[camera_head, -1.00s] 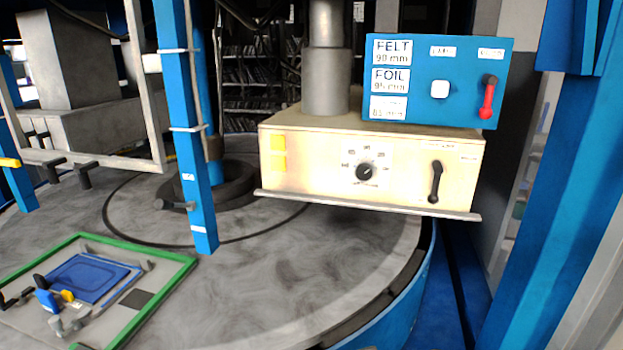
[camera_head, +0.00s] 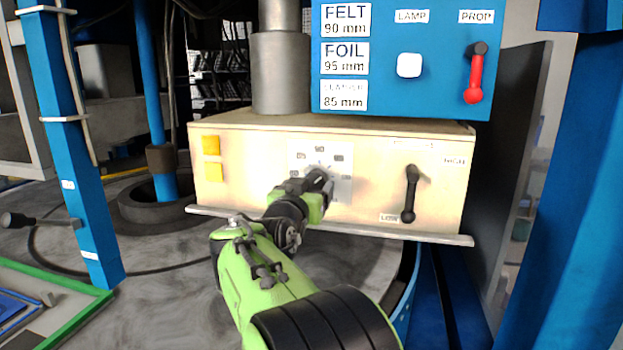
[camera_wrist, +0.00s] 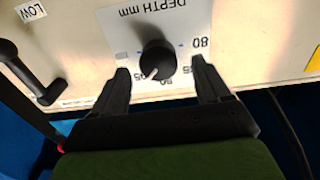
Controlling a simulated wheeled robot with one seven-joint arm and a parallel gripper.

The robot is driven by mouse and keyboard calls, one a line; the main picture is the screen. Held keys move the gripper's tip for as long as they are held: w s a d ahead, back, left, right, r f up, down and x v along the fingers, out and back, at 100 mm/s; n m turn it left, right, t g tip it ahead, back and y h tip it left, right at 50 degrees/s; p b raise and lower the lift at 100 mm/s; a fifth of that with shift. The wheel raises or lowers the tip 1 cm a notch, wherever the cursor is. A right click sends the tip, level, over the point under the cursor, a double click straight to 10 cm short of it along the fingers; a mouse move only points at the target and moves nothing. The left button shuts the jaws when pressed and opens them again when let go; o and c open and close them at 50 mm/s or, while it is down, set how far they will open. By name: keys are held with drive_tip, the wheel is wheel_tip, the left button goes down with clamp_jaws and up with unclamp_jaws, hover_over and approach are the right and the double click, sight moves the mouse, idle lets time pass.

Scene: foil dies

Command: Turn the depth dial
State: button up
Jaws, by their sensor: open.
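The depth dial (camera_wrist: 157,60) is a round black knob on a white scale plate marked "DEPTH mm", upside down in the wrist view. A small pale mark shows near its lower edge, but I cannot read its setting. My gripper (camera_wrist: 160,66) is open, with one dark finger on each side of the dial and a visible gap to each. In the head view my gripper (camera_head: 319,183) is in front of the scale plate (camera_head: 343,162) on the cream box (camera_head: 250,165) and hides most of the dial.
A black lever (camera_head: 411,195) between LOW and HIGH labels is right of the dial. Above is a blue panel (camera_head: 440,95) with FELT 90 mm, FOIL 95 mm and 85 mm labels, a white button (camera_head: 409,65) and a red-handled PROP lever (camera_head: 475,75). A metal ledge (camera_head: 440,238) runs below.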

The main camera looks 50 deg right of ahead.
sight(314, 183)
drive_tip(key=x, duration=0.4)
drive_tip(key=shift+s, duration=0.1)
drive_tip(key=shift+c, duration=0.8)
drive_tip(key=c, duration=0.9)
drive_tip(key=m+b, duration=0.3)
drive_tip(key=b, duration=0.1)
drive_tip(key=shift+f+m, duration=0.15)
drive_tip(key=shift+m, duration=0.15)
drive_tip(key=m+b, duration=0.4)
drive_tip(key=m, duration=0.1)
drive_tip(key=shift+r+m+b, duration=0.2)
drive_tip(key=shift+m+b, duration=0.1)
